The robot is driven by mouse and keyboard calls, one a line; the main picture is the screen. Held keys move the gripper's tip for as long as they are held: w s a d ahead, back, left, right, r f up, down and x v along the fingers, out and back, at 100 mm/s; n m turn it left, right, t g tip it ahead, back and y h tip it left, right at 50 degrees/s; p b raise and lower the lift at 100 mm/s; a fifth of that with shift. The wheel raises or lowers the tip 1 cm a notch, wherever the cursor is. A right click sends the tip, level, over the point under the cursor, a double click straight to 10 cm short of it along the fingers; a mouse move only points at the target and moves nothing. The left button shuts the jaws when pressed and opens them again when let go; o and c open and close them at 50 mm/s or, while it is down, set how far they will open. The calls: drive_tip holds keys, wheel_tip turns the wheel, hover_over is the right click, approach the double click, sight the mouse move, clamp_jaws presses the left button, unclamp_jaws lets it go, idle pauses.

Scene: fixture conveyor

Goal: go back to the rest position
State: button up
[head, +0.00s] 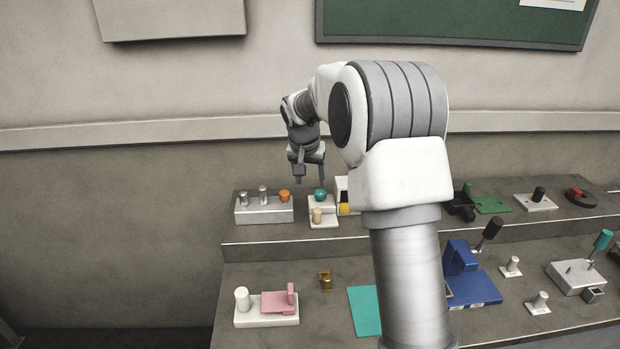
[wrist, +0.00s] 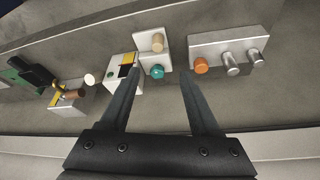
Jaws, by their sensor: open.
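My gripper (head: 309,179) is at the end of my arm, above the back shelf and pointing down. Its two fingers are apart with nothing between them that they hold. In the wrist view the open fingers (wrist: 156,88) frame a teal ball (wrist: 157,72). The teal ball (head: 320,194) sits on a white fixture (head: 324,222) with a tan peg (head: 317,215). The gripper appears above and a little left of it, apart from it.
A white block (head: 264,215) with two metal pins and an orange knob (head: 285,196) stands left. A blue fixture (head: 472,288), a pink part (head: 275,301) and a teal mat (head: 364,311) lie on the lower bench. My arm hides the middle. The air above is free.

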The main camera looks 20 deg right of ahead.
drive_tip(key=shift+s, duration=0.1)
drive_tip(key=s+a+r+n, duration=0.1)
drive_tip(key=s+a+r, duration=0.1)
drive_tip(key=s+r, duration=0.55)
drive_tip(key=s+a+r+n, duration=0.2)
drive_tip(key=s+r, duration=0.2)
drive_tip(key=s, duration=0.7)
drive_tip(key=s+a+f+n+y, duration=0.1)
drive_tip(key=s, duration=0.9)
drive_tip(key=s+a+f+n+t+y, duration=0.1)
drive_tip(key=s+f, duration=0.1)
drive_tip(key=s, duration=0.8)
drive_tip(key=shift+a+n+t, duration=0.3)
drive_tip(key=shift+n, duration=0.1)
